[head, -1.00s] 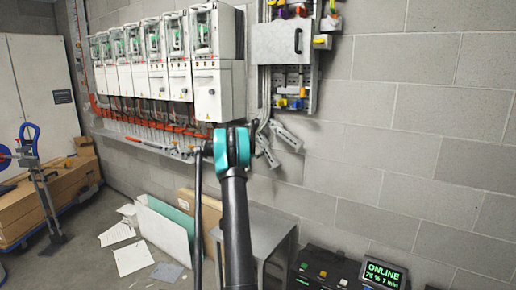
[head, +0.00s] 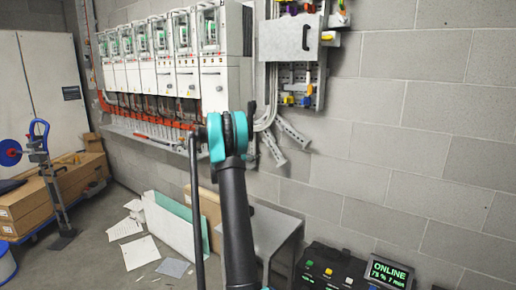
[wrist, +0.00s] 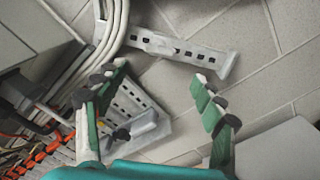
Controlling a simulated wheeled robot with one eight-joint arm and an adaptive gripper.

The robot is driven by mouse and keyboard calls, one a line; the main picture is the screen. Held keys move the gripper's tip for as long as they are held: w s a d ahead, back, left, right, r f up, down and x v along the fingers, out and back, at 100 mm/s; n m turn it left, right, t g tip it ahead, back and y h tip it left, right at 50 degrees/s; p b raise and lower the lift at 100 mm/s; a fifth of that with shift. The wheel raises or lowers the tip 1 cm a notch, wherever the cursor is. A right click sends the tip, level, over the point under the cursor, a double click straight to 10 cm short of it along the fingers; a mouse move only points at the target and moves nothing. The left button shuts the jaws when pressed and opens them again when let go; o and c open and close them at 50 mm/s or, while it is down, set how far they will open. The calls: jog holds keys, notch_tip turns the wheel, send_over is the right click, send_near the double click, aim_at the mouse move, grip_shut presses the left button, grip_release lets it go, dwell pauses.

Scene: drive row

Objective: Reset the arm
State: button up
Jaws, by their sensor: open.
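My arm (head: 235,215) rises from the bottom middle of the head view, with its teal and black joint (head: 229,135) in front of the drive row. My gripper (wrist: 155,95) shows in the wrist view as two green and grey fingers spread wide apart. Nothing is between the fingers. Behind them are metal wall brackets (wrist: 180,50) and a bundle of pale cables (wrist: 105,45). In the head view the fingers are hidden or too small to make out beyond the arm.
A row of white drive units (head: 170,60) hangs on the grey block wall at left. An open panel box (head: 290,45) is right of it. The wall at right is bare.

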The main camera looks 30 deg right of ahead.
jog(key=shift+s+a, duration=0.2)
jog(key=shift+a, duration=0.25)
jog(key=s+a+f+m+g+y, duration=0.1)
jog(key=s+a+f+m+y, duration=0.3)
jog(key=s+a, duration=1.1)
jog(key=s+a+f+m+y, duration=0.4)
jog(key=s+a+f+y, duration=0.3)
jog(key=s+a, duration=0.8)
jog(key=s+a+f+m+g+y, duration=0.1)
jog(key=s+a+f+m+y, duration=0.3)
jog(key=s+a+f, duration=0.5)
jog(key=s+a+y, duration=0.1)
jog(key=s+a, duration=0.4)
jog(key=s, duration=0.3)
jog(key=shift+a+f+g+y, duration=0.3)
jog(key=shift+a, duration=0.1)
